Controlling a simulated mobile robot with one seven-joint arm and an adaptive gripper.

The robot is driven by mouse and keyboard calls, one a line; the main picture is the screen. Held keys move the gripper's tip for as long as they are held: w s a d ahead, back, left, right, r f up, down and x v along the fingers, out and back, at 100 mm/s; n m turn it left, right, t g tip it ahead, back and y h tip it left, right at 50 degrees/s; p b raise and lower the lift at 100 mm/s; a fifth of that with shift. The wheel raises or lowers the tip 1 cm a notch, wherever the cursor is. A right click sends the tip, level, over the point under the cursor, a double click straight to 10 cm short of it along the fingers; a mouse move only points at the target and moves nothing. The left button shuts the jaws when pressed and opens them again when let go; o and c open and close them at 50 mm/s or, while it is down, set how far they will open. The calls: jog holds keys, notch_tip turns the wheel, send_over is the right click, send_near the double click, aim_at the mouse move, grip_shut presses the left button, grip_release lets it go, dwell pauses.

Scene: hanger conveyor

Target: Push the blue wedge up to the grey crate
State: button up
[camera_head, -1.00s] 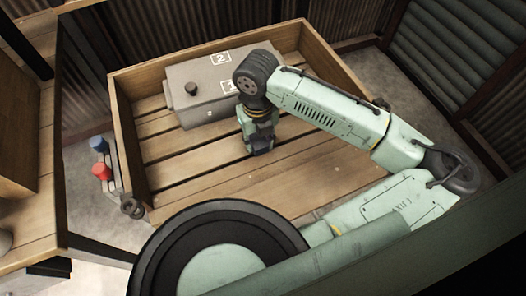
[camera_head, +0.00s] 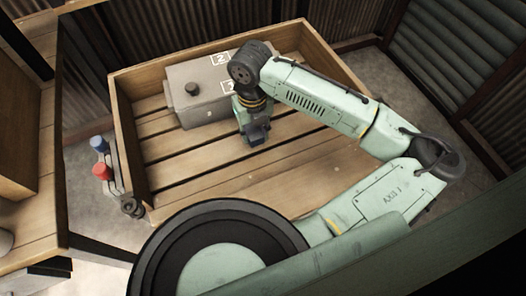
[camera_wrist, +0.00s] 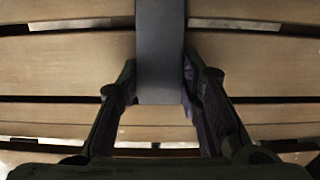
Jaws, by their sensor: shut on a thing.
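The grey crate (camera_head: 203,92) is a box with a dark round knob and white number labels, at the back left of the wooden bed. My gripper (camera_head: 256,132) points down just right of and in front of it, low over the slats. In the wrist view my gripper (camera_wrist: 159,72) has its two dark fingers on either side of a dark blue-grey piece, the blue wedge (camera_wrist: 160,45), and is shut on it. The wedge runs out of the top of that view. My arm and gripper mostly hide the wedge in the head view, so its gap to the crate cannot be told.
The slatted wooden bed (camera_head: 205,160) has raised side walls, and its front and left slats are clear. Outside its left wall are a blue knob (camera_head: 98,144) and a red knob (camera_head: 102,171). Corrugated panels (camera_head: 440,60) stand at the back and right.

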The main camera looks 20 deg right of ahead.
jog(key=shift+w, duration=1.3)
jog(key=o, duration=1)
jog(key=shift+r, duration=0.1)
notch_tip(320, 180, up, 12)
jog(key=shift+f, duration=0.1)
